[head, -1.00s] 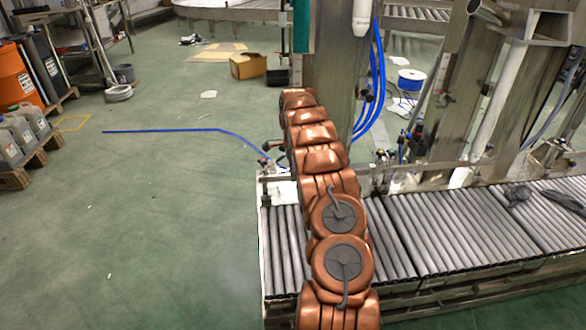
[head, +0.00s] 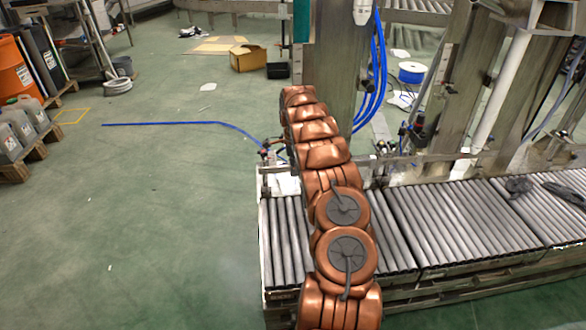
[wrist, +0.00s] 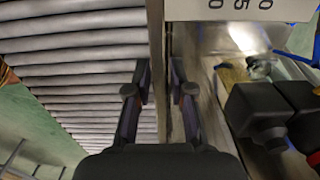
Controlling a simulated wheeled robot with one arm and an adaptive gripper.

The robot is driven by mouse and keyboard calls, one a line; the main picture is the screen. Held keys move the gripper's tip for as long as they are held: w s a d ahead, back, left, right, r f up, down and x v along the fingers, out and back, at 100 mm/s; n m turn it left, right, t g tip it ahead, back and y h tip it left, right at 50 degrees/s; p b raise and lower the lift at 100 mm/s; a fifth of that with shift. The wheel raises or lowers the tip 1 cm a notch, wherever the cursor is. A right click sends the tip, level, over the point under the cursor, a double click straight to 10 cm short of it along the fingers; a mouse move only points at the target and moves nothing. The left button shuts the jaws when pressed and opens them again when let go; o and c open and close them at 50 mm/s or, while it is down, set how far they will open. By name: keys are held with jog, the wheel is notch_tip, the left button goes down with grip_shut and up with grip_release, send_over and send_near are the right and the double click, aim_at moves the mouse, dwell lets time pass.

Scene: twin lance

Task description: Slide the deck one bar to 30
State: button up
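My gripper (wrist: 159,84) shows in the wrist view, its two dark fingers apart with a clear gap between the tips. A narrow metal edge strip (wrist: 155,35) runs up the picture beyond that gap; I cannot tell whether the fingers touch it. A pale scale plate (wrist: 205,9) with black digits, among them 0 and 5, is just beyond and right of the fingertips. No 30 mark or pointer is readable. I cannot pick out which part is the deck one bar. In the head view my copper arm hides the gripper.
Grey conveyor rollers (head: 445,225) lie right of my arm, and show left of the fingers in the wrist view (wrist: 75,50). Black fittings (wrist: 258,115) stand close right of the fingers. Steel posts (head: 450,90) and blue hoses (head: 375,80) rise behind. Green floor (head: 150,230) is open at left.

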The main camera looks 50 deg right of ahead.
grip_shut()
jog(key=shift+s+a, duration=0.5)
jog(key=shift+s, duration=0.05)
dwell(0.5)
jog(key=o, duration=0.6)
grip_release()
jog(key=shift+c, duration=0.2)
notch_tip(320, 180, up, 7)
jog(key=p, duration=0.2)
jog(key=shift+p, duration=0.35)
